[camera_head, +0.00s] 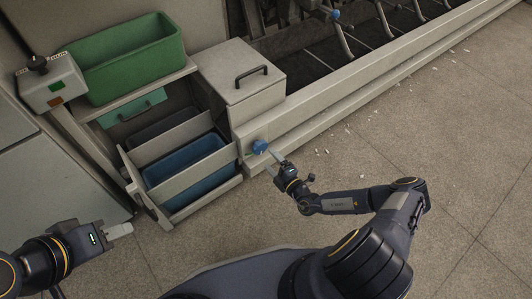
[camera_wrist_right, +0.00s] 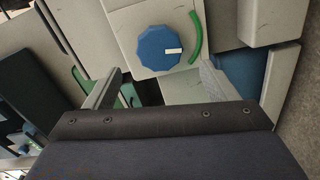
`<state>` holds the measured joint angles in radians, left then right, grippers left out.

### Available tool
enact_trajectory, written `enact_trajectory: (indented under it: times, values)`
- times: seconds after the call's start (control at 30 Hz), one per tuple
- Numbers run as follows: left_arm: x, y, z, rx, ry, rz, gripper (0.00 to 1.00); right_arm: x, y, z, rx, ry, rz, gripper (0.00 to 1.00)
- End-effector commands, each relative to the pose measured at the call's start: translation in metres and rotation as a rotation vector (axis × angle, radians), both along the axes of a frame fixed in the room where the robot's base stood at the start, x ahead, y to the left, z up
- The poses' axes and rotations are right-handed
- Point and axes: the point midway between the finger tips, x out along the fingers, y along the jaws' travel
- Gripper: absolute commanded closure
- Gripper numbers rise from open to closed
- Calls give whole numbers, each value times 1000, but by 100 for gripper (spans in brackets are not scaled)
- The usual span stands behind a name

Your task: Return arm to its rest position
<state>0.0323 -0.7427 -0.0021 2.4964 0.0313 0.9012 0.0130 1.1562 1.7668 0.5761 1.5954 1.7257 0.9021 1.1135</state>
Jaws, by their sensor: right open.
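My right arm reaches forward from the lower right in the head view. Its gripper (camera_head: 273,162) is open and empty, with its fingertips close to a blue knob (camera_head: 260,146) on the grey machine's front. In the right wrist view the blue knob (camera_wrist_right: 168,50) has a white mark and a green arc beside it. The open fingers (camera_wrist_right: 155,85) stand to either side below it, apart from it as far as I can tell. My left gripper (camera_head: 118,231) is at the lower left of the head view, over the floor. Its fingers look close together, but their gap is unclear.
A green bin (camera_head: 125,62) stands on a shelf above a blue bin (camera_head: 185,160) in a pulled-out drawer. A grey box with a black handle (camera_head: 250,72) sits above the knob. A control box (camera_head: 50,85) is at left. Open floor (camera_head: 470,130) with white scraps lies right.

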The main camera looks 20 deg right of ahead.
Motion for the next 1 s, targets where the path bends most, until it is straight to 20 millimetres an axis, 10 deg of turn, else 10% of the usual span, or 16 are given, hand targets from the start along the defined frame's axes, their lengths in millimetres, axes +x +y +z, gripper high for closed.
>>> enact_trajectory:
  times: [0.73,1.0]
  values:
    - [0,0,3,0,0,0,64,-12,-4,3,-12,-8,9,21]
    - [0,0,4,0,0,0,64,-10,7,88,-428,-296,314,21]
